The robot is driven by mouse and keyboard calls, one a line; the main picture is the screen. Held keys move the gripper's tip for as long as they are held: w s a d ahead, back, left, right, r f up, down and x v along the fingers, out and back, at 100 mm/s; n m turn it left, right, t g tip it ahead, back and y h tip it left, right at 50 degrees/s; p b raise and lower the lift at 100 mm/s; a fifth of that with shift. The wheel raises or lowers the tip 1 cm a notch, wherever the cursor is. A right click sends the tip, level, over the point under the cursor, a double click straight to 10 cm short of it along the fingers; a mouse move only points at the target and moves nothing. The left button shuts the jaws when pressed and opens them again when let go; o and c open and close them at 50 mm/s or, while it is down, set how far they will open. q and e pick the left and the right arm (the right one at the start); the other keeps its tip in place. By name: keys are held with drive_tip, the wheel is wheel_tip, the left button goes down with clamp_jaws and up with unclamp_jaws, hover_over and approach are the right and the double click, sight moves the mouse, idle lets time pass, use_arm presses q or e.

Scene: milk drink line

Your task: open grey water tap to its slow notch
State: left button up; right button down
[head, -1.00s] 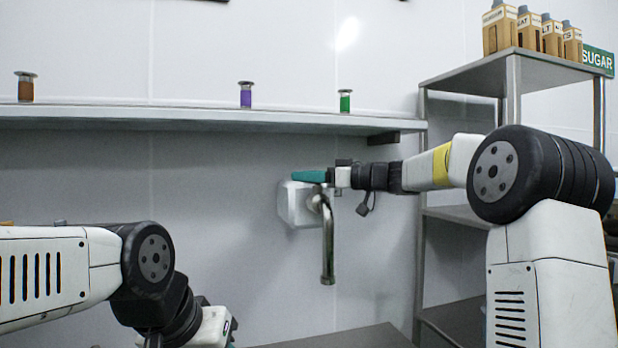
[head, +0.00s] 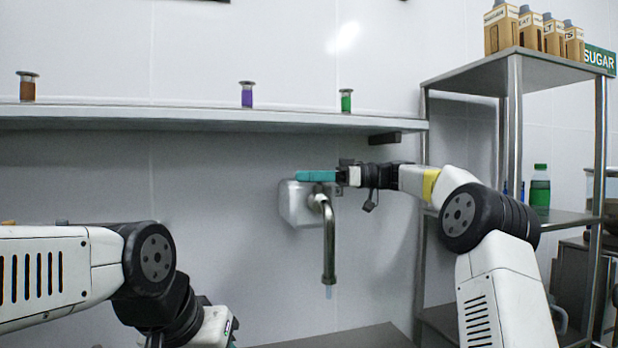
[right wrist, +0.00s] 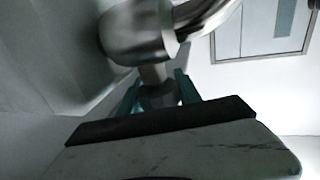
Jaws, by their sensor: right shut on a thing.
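The grey water tap (head: 329,240) is a bent metal spout on a pale wall box (head: 296,204) under the long shelf. A short, pale streak of water shows just below the spout's mouth. My right gripper (head: 312,176) reaches in from the right with teal fingers at the top of the tap and is shut on its handle. In the right wrist view, a grey metal stub, the tap handle (right wrist: 158,95), sits between the two teal fingers, with the chrome pipe (right wrist: 140,35) beyond. My left arm is at the lower left; its fingers are cut off by the bottom edge.
A long wall shelf (head: 200,118) runs above the tap with brown, purple and green capped items on it. A metal rack (head: 513,130) at the right bears several cartons and a green bottle (head: 540,190). A grey surface (head: 350,338) lies below the spout.

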idle(0.4)
drive_tip(key=c, duration=0.8)
unclamp_jaws()
drive_tip(key=shift+c, duration=0.2)
drive_tip(key=d, duration=0.8)
drive_tip(key=shift+w, duration=0.2)
